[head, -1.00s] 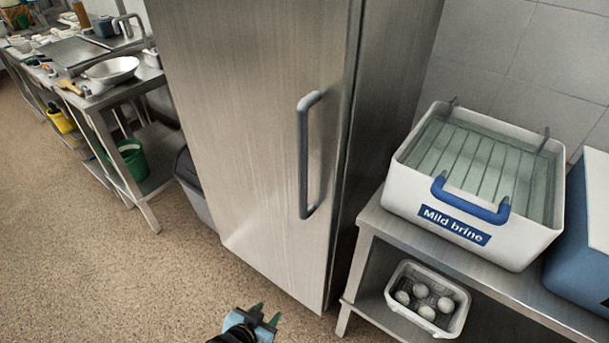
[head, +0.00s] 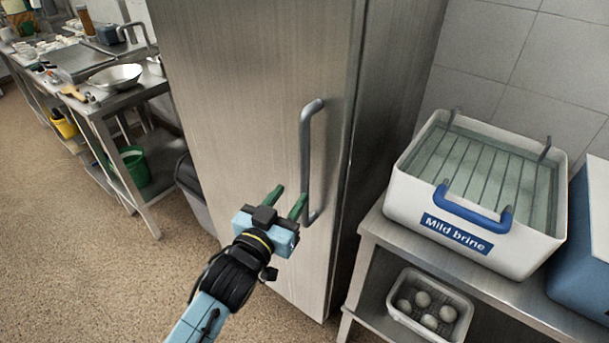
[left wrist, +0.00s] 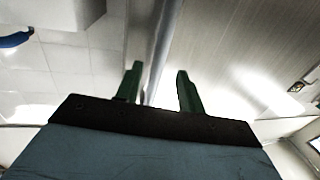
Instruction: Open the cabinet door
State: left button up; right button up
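The tall steel cabinet door (head: 240,110) is shut, with a grey vertical bar handle (head: 306,160) near its right edge. My left gripper (head: 290,196) is open with green fingers, in front of the door by the lower part of the handle. In the left wrist view the two fingers (left wrist: 160,85) stand apart, and the handle (left wrist: 160,50) runs between them in the picture. I cannot tell whether they touch it or how deep it sits between them. My right gripper does not show.
A steel shelf (head: 375,230) at right holds a white "Mild brine" basin (head: 405,195) with a blue handle, and a small basket (head: 398,315) with white round items below. A blue box (head: 585,245) stands at far right. Steel tables (head: 140,90) stand at left. Floor in front is free.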

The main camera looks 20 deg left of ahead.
aim_at(303, 179)
pick_arm(q)
jog(key=w, duration=0.5)
jog(key=w+d, duration=0.1)
jog(key=w, duration=0.2)
jog(key=shift+d, duration=0.1)
jog(key=shift+s, duration=0.1)
grip_shut()
